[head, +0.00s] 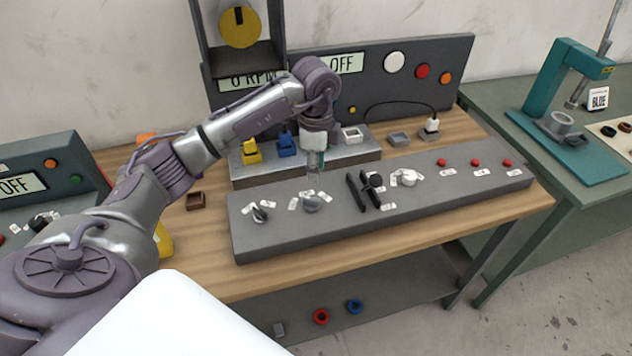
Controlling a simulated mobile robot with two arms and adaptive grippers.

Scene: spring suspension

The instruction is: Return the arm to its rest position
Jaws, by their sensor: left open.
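My left arm comes in from the left and reaches over the wooden bench. My left gripper (314,168) points down above the grey control panel (440,205), over a grey knob (312,203). My right gripper is not in view.
The panel also carries a dark lever (364,190), a white knob (408,177) and several red buttons. Behind the gripper are yellow (251,152) and blue (287,145) parts on a grey block. A teal press (570,90) stands on the right table.

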